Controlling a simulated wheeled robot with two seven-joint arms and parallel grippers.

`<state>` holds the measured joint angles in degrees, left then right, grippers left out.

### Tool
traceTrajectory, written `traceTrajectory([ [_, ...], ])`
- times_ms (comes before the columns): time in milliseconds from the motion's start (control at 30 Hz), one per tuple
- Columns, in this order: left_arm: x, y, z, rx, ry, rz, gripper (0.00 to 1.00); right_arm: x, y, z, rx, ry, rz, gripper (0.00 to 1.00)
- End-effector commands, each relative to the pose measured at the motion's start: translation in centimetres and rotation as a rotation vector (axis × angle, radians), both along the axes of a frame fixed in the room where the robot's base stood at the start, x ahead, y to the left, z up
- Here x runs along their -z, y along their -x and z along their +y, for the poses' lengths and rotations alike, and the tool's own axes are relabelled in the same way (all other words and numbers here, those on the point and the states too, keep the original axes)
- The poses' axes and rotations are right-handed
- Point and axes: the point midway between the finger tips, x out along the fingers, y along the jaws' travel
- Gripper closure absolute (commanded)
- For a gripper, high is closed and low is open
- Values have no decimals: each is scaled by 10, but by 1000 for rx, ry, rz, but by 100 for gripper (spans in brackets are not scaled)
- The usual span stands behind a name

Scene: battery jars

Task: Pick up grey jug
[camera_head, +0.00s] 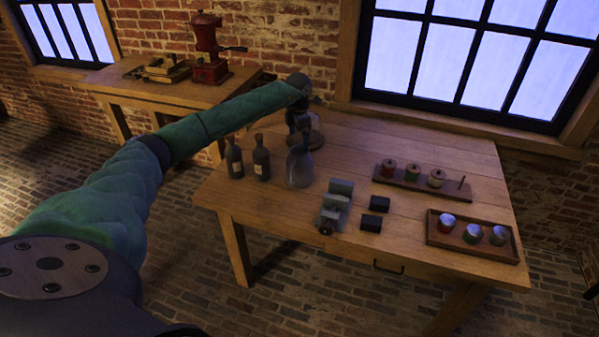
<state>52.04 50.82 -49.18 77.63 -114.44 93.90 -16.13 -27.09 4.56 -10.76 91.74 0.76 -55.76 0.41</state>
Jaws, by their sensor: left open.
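The grey jug (299,170) stands upright on the wooden table, left of the table's middle. It has a wide body and a narrower neck. My left arm reaches in from the left, and my left gripper (298,132) points down at the jug's top. The gripper is open. The jug's upper end is partly hidden by it, and I cannot tell whether the fingers touch the jug. My right gripper is not in view.
Two dark corked bottles (261,158) stand just left of the jug. A grey vise-like tool (335,203) and two black blocks (375,204) lie to its right. A spool rack (408,181) and a tray of jars (432,234) are further right. A round-based object (317,142) stands behind.

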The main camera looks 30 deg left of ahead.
Motion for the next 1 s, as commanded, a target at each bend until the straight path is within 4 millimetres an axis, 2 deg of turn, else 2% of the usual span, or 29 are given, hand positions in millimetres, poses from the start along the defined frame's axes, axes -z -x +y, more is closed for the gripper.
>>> traceTrajectory([
  [33,15,0,0,0,0,0,0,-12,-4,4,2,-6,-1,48],
  [200,30,0,0,0,0,0,0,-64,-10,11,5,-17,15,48],
  [300,33,0,0,0,0,0,0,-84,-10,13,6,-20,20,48],
  [400,35,0,0,0,0,0,0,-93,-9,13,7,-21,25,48],
  [533,40,0,0,0,0,0,0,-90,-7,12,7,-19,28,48],
  [800,59,0,0,0,1,1,0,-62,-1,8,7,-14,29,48],
  [1000,66,-1,0,0,0,1,0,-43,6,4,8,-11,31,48],
])
